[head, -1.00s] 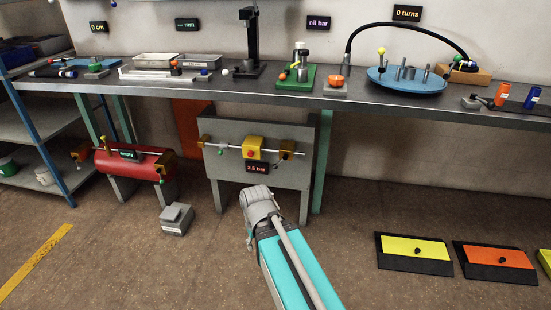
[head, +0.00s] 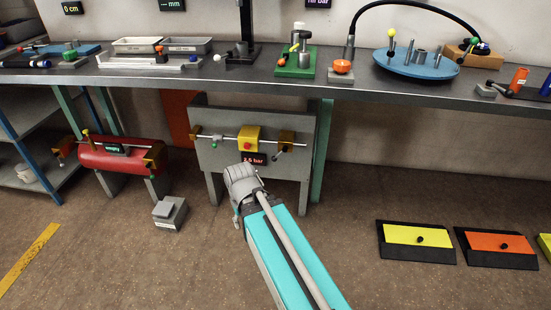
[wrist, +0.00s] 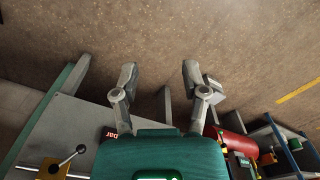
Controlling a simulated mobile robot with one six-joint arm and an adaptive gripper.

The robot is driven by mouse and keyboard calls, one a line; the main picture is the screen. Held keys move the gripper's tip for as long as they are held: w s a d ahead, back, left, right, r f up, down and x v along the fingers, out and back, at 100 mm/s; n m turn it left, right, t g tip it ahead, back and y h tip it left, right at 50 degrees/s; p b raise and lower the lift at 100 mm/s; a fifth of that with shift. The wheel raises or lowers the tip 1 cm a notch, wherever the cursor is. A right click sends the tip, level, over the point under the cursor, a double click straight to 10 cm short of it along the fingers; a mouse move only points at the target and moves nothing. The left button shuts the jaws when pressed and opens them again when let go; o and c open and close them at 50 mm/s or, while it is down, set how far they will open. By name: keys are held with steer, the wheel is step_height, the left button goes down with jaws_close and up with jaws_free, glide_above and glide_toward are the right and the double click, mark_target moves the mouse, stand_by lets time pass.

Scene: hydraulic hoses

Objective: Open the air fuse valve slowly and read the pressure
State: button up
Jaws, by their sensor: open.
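A grey panel (head: 213,158) stands below the bench and carries a horizontal pipe. On the pipe are a yellow block (head: 249,139) with a red button, a small green-ended fitting (head: 215,139) on the left, and a brass valve (head: 286,138) with a dark-knobbed lever on the right. This valve also shows in the wrist view (wrist: 55,168). A display (head: 255,159) below the block reads 2.5 bar, partly covered by my arm. I cannot tell which part is the air fuse valve. My gripper (wrist: 160,74) is open and empty, its fingers apart from everything, in front of the panel.
A red tank (head: 122,160) with a display reading "empty" stands left of the panel. A grey box (head: 170,213) is on the floor between them. The bench (head: 350,92) overhangs above. Yellow (head: 416,236) and orange (head: 495,243) floor plates lie right; floor between is clear.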

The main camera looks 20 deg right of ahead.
steer(key=shift+o, duration=0.9)
steer(key=w+d+f+m+t+h+b, duration=0.1)
steer(key=w+d+f+m+h+b, duration=0.25)
steer(key=w+b, duration=0.25)
steer(key=w+d+f+m+h+b, duration=0.3)
steer(key=w+d+m+h+b, duration=0.1)
steer(key=w+d+h+b, duration=0.15)
steer(key=w+r+m+t+h+b, duration=0.3)
steer(key=w+m+h+b, duration=0.4)
steer(key=w+b, duration=0.3)
steer(key=shift+w+a+r+m+h, duration=0.3)
steer(key=shift+w+m+h, duration=0.05)
steer(key=shift+w+h, duration=0.5)
steer(key=shift+d, duration=0.2)
